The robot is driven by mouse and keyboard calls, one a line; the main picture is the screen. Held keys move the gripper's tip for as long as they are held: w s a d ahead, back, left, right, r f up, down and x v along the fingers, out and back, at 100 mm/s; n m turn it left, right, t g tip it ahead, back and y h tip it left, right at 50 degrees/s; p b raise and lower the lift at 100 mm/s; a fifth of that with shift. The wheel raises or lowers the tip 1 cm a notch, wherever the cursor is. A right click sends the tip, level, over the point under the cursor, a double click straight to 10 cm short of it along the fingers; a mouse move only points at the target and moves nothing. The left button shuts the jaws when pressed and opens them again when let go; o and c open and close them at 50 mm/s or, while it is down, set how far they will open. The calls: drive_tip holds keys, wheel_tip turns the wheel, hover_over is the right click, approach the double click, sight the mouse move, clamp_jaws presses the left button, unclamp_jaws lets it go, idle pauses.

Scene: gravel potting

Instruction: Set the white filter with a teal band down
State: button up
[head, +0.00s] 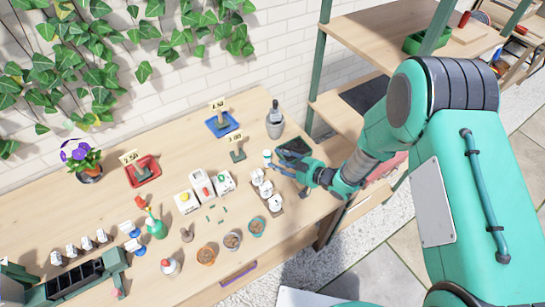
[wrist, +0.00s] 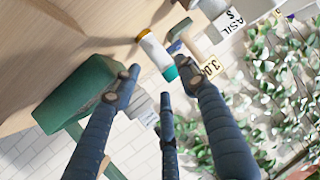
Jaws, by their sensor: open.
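The white filter with a teal band (wrist: 154,51) shows in the wrist view as a white cylinder with a teal end and an orange-yellow end. It lies beyond my fingertips, in line with the gap between them. In the head view a small white and blue piece (head: 267,156), apparently the same filter, is on the table just left of my fingers. My gripper (head: 279,165) is low over the table's right part. In the wrist view my gripper (wrist: 160,82) has its fingers spread, with nothing clasped. Whether a finger touches the filter I cannot tell.
A dark green tray (head: 294,148) is close beside my gripper; its wall fills the left of the wrist view (wrist: 85,95).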

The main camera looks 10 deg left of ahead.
drive_tip(key=shift+p+v, duration=0.45)
drive_tip(key=shift+v, duration=2.45)
drive_tip(key=w+d+r+m+t+h+b, duration=0.1)
drive_tip(key=w+d+r+m+h, duration=0.2)
drive_tip(key=d+r, duration=0.45)
drive_tip(key=w+d+r+m+t+h, duration=0.2)
drive_tip(key=d+r+h, duration=0.25)
drive_tip(key=d, duration=0.55)
drive_tip(key=s+d+r+m+g+h, duration=0.1)
drive_tip(key=s+d+r+m+h, duration=0.3)
drive_tip(key=d, duration=0.3)
drive_tip(key=s+d+r+m+g+h+p, duration=0.1)
drive_tip(key=s+d+r, duration=0.2)
drive_tip(key=s+r, duration=0.35)
drive_tip(key=s+d+r+m+h+p, duration=0.15)
drive_tip(key=s+r, duration=0.25)
drive_tip(key=r, duration=0.5)
drive_tip(key=s+r+m+g+y+p, duration=0.1)
drive_tip(key=s+r+p, duration=0.3)
drive_tip(key=s+r, duration=1)
drive_tip(key=shift+s+a+g+y+p, duration=0.3)
drive_tip(key=shift+s+a+g+y, duration=0.15)
drive_tip(key=shift+s, duration=0.8)
